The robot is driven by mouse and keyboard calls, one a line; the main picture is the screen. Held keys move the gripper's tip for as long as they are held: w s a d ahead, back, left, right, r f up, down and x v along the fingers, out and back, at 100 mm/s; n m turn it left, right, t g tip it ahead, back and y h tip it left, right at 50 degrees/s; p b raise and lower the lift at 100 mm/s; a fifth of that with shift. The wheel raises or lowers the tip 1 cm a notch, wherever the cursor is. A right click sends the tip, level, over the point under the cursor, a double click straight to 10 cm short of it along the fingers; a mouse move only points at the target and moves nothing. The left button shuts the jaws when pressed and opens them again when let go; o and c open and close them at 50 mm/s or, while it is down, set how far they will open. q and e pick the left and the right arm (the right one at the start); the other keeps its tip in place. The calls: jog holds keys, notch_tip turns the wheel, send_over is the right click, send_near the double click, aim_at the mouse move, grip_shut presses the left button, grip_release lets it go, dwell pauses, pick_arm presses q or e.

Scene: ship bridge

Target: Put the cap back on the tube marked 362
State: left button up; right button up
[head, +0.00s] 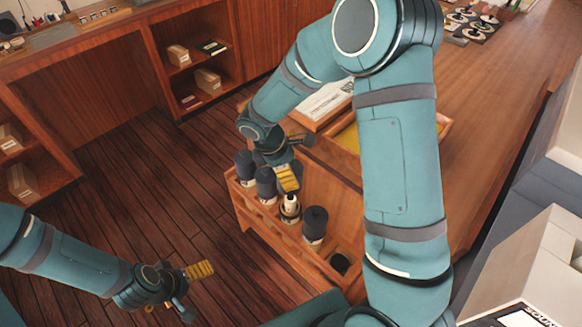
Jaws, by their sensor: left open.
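A wooden rack (262,228) on the table's near end holds several tubes with dark blue caps, among them one at the left (244,166), one beside it (266,184) and one to the right (315,224). Between them stands an uncapped tube (290,208) with a pale top, upright in the rack. The numbers are too small to read. My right gripper (294,160) is just above and behind the uncapped tube; whether it holds anything is hidden. No loose cap shows. My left gripper (190,290) is open and empty over the floor at lower left.
The rack has an empty round hole (340,263) at its near right. Behind it are a tray with a yellow bottom (349,138) and a printed sheet (326,102). My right arm crosses above the table. Shelves with boxes (208,80) line the back; the floor is clear.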

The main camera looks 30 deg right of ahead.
jog(key=b, duration=0.5)
send_over(294, 197)
jog(key=a, duration=0.1)
jog(key=shift+n, duration=0.3)
jog(key=shift+w+f, duration=0.1)
jog(key=shift+f, duration=2.85)
jog(key=shift+r, duration=0.15)
jog(key=shift+f+b, duration=1.4)
jog(key=shift+f, duration=0.95)
jog(key=o, duration=1.2)
